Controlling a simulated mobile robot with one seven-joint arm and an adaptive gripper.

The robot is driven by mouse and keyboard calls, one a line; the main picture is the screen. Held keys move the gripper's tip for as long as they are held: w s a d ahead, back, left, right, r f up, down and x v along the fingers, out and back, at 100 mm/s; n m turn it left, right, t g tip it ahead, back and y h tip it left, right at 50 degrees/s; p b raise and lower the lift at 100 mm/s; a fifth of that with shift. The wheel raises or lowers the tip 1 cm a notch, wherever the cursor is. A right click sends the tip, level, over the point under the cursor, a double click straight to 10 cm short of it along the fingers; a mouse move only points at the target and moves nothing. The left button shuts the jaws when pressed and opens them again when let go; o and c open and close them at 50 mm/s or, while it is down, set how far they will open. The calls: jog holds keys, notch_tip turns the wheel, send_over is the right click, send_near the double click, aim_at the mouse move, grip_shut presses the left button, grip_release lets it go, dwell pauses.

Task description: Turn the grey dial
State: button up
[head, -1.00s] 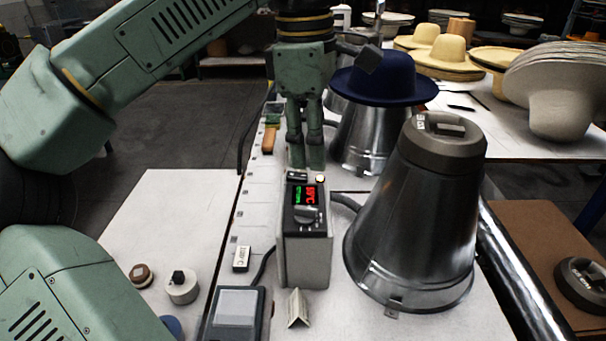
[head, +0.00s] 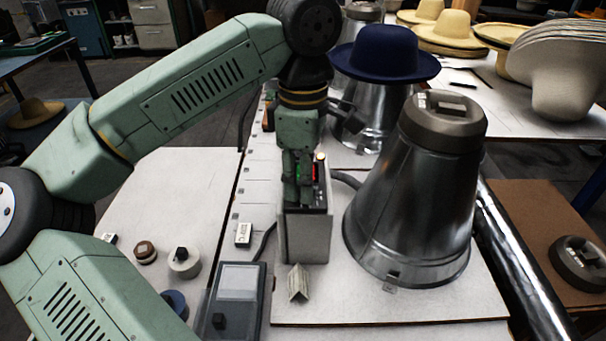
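The control box (head: 306,236) stands upright on a white board, with a lit green and red display (head: 314,171) on its top face. My gripper (head: 298,203) points down over the front of that face and covers most of it. The grey dial is hidden behind the fingers in this view. The two fingers look close together at the dial's place. I cannot tell whether they touch or grip it.
A metal cone (head: 411,205) with a dark cap stands close to the right of the box. A blue hat (head: 384,53) sits on another cone behind. A grey meter (head: 237,297), a small metal angle piece (head: 298,283) and a white tag (head: 243,235) lie in front and left.

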grip_shut()
dwell(0.3)
dwell(0.5)
jog(key=shift+f+n+b, duration=0.1)
jog(key=shift+n+b, duration=0.65)
jog(key=shift+n, duration=0.25)
jog(key=n+b, duration=0.2)
jog(key=n, duration=0.1)
jog(key=shift+s+n, duration=0.1)
jog(key=shift+n, duration=0.2)
jog(key=n+b, duration=0.1)
jog(key=n, duration=0.5)
jog(key=shift+s+b, duration=0.1)
jog(key=shift+b, duration=0.3)
